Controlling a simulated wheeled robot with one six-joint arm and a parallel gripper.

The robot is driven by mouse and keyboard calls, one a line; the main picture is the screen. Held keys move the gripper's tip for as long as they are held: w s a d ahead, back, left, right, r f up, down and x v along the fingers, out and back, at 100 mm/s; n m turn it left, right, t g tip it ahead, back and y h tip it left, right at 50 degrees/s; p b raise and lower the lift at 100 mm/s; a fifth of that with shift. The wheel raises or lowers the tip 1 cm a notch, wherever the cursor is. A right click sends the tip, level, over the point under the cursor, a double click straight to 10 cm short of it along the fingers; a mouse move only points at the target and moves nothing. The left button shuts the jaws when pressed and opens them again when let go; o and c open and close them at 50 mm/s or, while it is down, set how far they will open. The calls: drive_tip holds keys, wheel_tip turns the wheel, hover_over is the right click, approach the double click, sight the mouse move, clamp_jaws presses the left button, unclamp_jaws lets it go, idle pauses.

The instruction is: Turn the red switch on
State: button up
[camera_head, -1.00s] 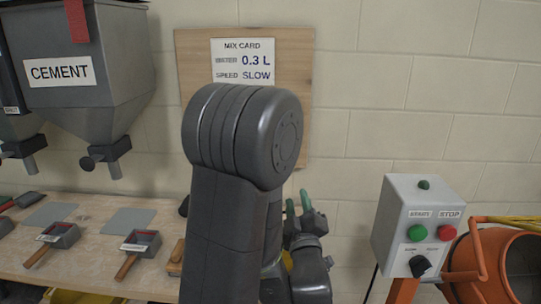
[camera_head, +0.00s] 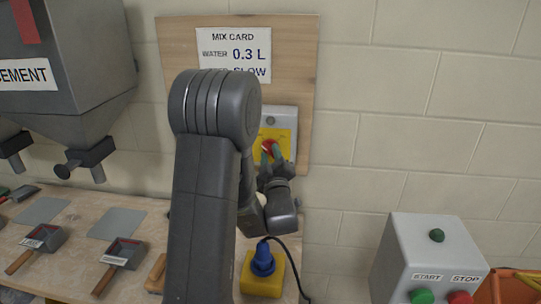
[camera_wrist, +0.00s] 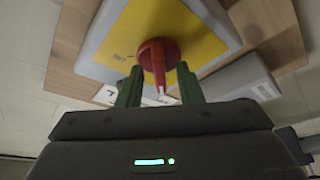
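The red switch (camera_head: 268,145) is a rotary knob on a yellow plate (camera_head: 284,135) fixed to a grey box on the wooden wall board. In the wrist view the red switch (camera_wrist: 157,50) has a round hub and a bar-shaped handle with a pale tip pointing toward my gripper. My gripper (camera_head: 270,155) is at the switch. Its two green fingers (camera_wrist: 160,88) stand one on each side of the handle, with a visible gap on both sides. My arm hides part of the board and box in the head view.
A mix card (camera_head: 233,52) hangs on the board above. A blue plug (camera_head: 263,260) sits on a yellow socket (camera_head: 262,283) below. A grey START/STOP box (camera_head: 437,252) stands at the right. A bench (camera_head: 70,255) with scoops and a cement hopper (camera_head: 75,60) are left.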

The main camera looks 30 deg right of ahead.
clamp_jaws()
